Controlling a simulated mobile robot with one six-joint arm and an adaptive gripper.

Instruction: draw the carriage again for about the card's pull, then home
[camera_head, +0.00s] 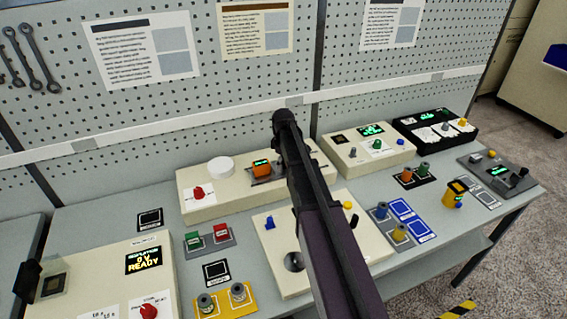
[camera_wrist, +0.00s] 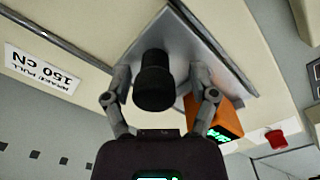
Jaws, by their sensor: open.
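In the wrist view my gripper (camera_wrist: 162,92) is open, with one finger on each side of a black round knob (camera_wrist: 153,80). A gap shows between the knob and each finger. The knob stands on a grey metal plate (camera_wrist: 205,45), which looks like the carriage. An orange block (camera_wrist: 226,118) with a small green display sits beside the right finger. The card (camera_wrist: 42,68) appears upside down at the left and reads 150 CN. In the head view the orange block (camera_head: 262,169) sits on the long cream unit (camera_head: 225,205); my arm hides the knob and fingers.
The long unit also carries a white disc (camera_head: 221,167) and a red knob (camera_head: 198,192). A READY display (camera_head: 144,260) stands at the front left. Cream boxes (camera_head: 368,150) and other small devices crowd the bench to the right. A pegboard wall (camera_head: 200,110) rises behind.

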